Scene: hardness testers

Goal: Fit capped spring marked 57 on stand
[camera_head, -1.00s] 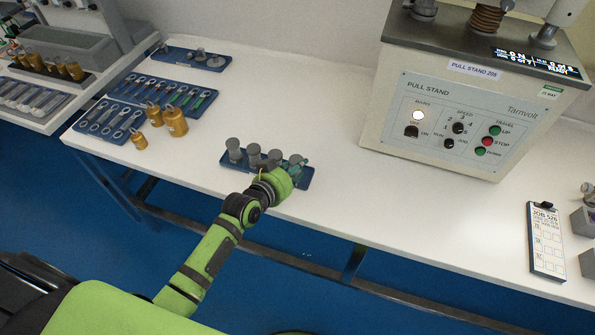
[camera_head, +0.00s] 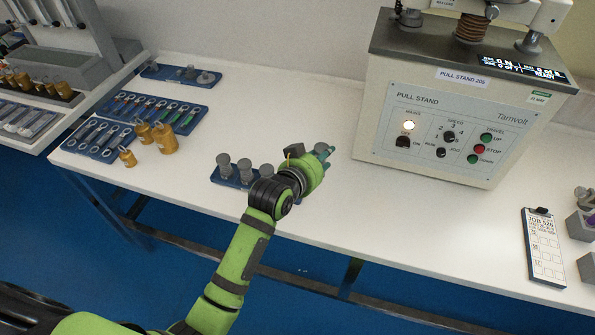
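The blue tray (camera_head: 232,181) on the white table holds grey capped cylindrical pieces; three show, the left (camera_head: 224,164), middle (camera_head: 245,170) and right (camera_head: 266,171). No 57 marking is legible. My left gripper (camera_head: 326,151) is above the table, just right of the tray, its teal fingertips pointing away from me. The wrist hides the tray's right end. I cannot tell whether the fingers hold anything. The cream pull stand (camera_head: 450,125) is at the back right, lamp lit. A copper-coloured coil (camera_head: 472,27) sits on its top, cut by the picture edge. My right gripper is out of view.
Blue trays of ring-ended wrenches (camera_head: 95,140) and (camera_head: 150,106), brass weights (camera_head: 164,138) and a small tray (camera_head: 180,76) are at the left. A job clipboard (camera_head: 543,248) and grey blocks (camera_head: 581,225) are at the right. The table between tray and stand is clear.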

